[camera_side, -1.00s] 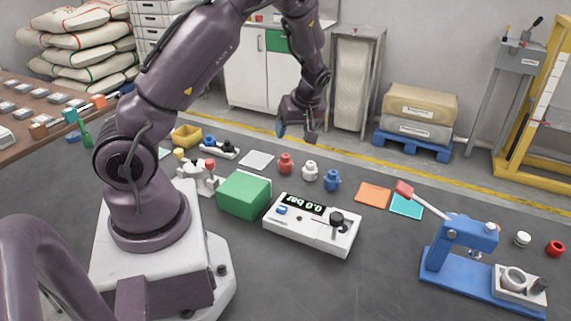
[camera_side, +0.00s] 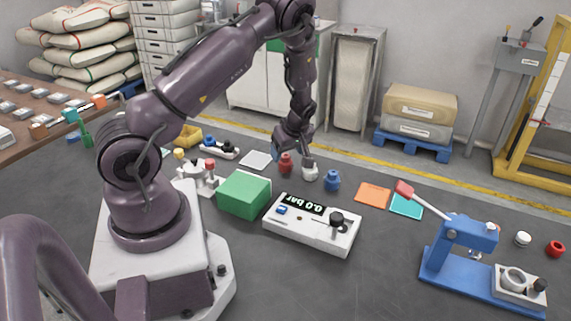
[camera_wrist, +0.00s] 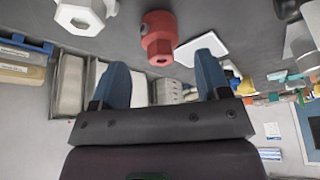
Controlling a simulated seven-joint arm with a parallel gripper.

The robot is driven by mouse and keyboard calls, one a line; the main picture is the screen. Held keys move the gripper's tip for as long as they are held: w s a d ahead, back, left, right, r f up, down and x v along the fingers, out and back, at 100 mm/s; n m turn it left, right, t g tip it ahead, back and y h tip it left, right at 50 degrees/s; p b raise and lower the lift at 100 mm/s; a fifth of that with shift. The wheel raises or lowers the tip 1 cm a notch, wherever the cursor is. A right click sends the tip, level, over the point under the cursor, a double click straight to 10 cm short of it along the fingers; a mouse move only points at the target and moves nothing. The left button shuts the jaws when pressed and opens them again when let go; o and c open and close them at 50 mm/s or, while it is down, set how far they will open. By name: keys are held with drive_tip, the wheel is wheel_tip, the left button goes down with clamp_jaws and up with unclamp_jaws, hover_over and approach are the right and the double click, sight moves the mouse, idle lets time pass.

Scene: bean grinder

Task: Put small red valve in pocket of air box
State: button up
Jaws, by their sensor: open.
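The small red valve (camera_side: 286,164) stands on the dark table between the pale square and the white valve. In the wrist view the red valve (camera_wrist: 158,45), with a hexagonal end, shows just beyond the gap between my fingers. My gripper (camera_side: 293,157) is open and low over the valve, and its blue fingers (camera_wrist: 162,68) hold nothing. The air box (camera_side: 312,228) is a white box with a "0.0 bar" display, a small blue part and a black knob. I cannot make out its pocket clearly.
A white valve (camera_side: 310,173) and a blue valve (camera_side: 332,181) stand close to the right of the red one. A green block (camera_side: 244,194) is left of the air box. Orange (camera_side: 373,195) and teal squares and a blue lever press (camera_side: 460,255) are to the right.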

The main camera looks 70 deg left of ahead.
sight(286, 163)
drive_tip(key=shift+x, duration=1.45)
drive_tip(key=c, duration=1.1)
drive_tip(key=shift+r, duration=0.1)
